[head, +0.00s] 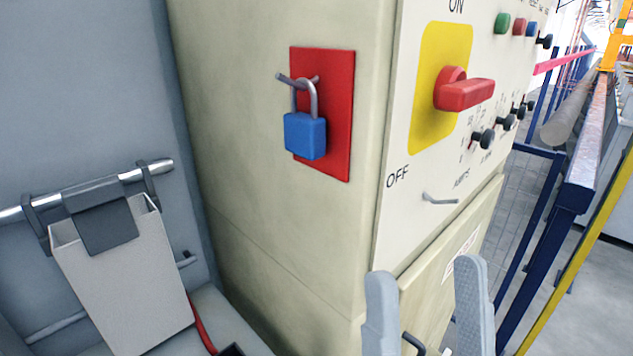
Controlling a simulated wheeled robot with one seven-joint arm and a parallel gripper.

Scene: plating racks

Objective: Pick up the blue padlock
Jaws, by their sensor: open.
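The blue padlock (305,136) hangs by its grey shackle from a metal hook (297,79) on a red plate (338,120). The plate is on the side of a cream control cabinet (250,200). My gripper (425,290) shows at the bottom of the head view, right of the padlock and lower in the picture. Its two grey fingers are apart with nothing seen between them. The cabinet front shows behind them.
A red rotary switch (463,92) on a yellow plate (430,90) and several knobs stick out of the cabinet front. A small empty hook (440,199) sits below. A grey bin (125,275) hangs from a rail at left. Blue railings (565,200) stand at right.

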